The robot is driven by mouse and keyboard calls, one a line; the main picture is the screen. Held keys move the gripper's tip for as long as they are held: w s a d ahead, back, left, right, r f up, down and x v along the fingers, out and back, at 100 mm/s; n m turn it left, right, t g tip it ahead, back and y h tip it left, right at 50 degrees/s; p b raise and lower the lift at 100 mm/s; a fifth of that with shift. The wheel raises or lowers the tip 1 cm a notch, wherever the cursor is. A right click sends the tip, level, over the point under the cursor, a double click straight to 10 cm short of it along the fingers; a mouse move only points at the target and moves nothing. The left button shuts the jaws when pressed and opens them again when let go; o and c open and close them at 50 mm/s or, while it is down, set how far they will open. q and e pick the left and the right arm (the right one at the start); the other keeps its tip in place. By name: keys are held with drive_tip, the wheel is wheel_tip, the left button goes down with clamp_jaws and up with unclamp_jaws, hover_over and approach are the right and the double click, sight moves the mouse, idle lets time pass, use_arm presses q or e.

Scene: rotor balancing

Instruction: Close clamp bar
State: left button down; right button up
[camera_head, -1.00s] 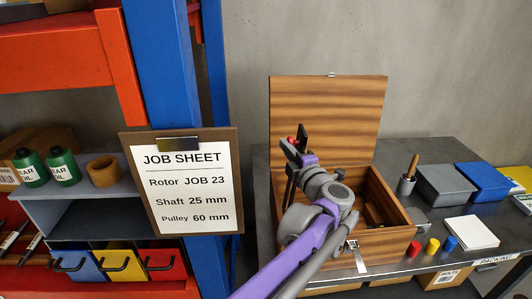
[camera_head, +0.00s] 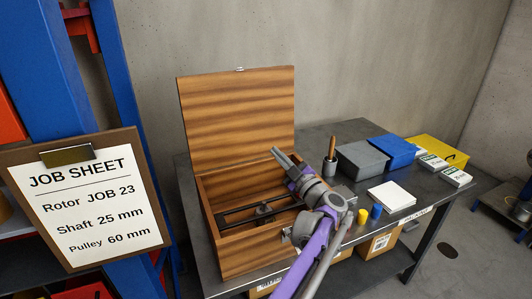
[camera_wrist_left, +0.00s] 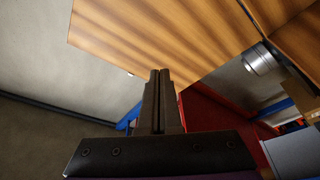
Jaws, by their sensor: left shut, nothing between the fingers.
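An open wooden box (camera_head: 240,254) stands on the dark table with its lid (camera_head: 236,112) upright. Inside it, dark bars (camera_head: 238,211) run across, with a round dark knob or fitting (camera_head: 264,209) near their middle. I cannot tell which of these is the clamp bar. My left gripper (camera_head: 282,157) is over the right side of the box, its fingers pointing up and left. It is shut and empty; the closed fingertips also show in the left wrist view (camera_wrist_left: 159,74), in front of the lid. My forearm hides the box's right front corner. My right gripper is not in view.
A job sheet board (camera_head: 86,201) stands at the left. Right of the box are a cup with a wooden handle (camera_head: 330,160), grey (camera_head: 362,159) and blue (camera_head: 391,150) boxes, a white block (camera_head: 389,195), and yellow (camera_head: 362,216) and blue (camera_head: 376,211) cylinders.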

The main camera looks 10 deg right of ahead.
use_arm(q)
drive_tip(key=shift+w+d+f+m, duration=0.15)
drive_tip(key=shift+d+f+m, duration=0.15)
drive_tip(key=shift+d+f, duration=0.2)
drive_tip(key=shift+r, duration=0.1)
